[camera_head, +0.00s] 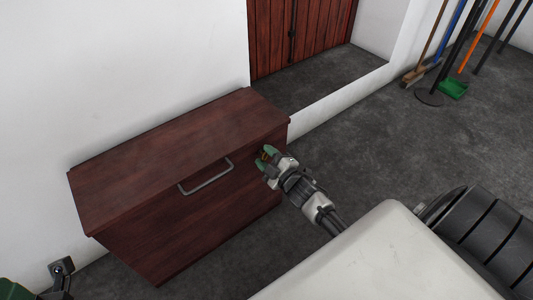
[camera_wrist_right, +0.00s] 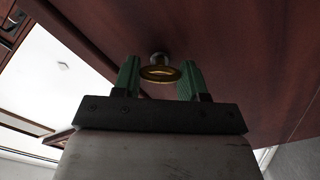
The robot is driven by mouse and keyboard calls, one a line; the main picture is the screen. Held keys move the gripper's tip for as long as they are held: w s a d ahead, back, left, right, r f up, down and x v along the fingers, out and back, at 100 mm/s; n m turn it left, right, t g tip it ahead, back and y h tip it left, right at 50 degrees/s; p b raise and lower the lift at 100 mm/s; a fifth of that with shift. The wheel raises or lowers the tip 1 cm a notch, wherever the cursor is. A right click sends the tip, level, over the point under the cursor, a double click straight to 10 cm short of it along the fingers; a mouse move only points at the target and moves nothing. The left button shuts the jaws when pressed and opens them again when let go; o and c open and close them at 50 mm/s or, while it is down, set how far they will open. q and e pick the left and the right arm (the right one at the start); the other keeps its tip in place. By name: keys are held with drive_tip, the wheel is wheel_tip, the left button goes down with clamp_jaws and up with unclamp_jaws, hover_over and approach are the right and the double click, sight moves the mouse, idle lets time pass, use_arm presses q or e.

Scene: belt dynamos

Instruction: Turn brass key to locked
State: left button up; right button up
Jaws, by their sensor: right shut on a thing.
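The brass key (camera_wrist_right: 160,74) has a round bow and sits in a small metal lock (camera_wrist_right: 158,57) on the dark red-brown wooden chest (camera_head: 150,155). My right gripper (camera_head: 266,157) is at the chest's front, near its right end. In the right wrist view its green fingers (camera_wrist_right: 160,68) stand on either side of the key's bow and are shut on it. The bow looks flat and wide in that view. The key's shaft is mostly hidden, and whether the lock is locked cannot be told. The chest's lid is down.
A metal bar handle (camera_head: 207,178) is on the chest front, left of my right gripper. Brooms and a green dustpan (camera_head: 453,89) stand at upper right. Floor right of the chest is clear.

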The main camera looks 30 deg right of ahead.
drive_tip(key=n, duration=0.3)
drive_tip(key=shift+a+f+n, duration=0.1)
drive_tip(key=shift+n, duration=2)
drive_tip(key=o, duration=0.9)
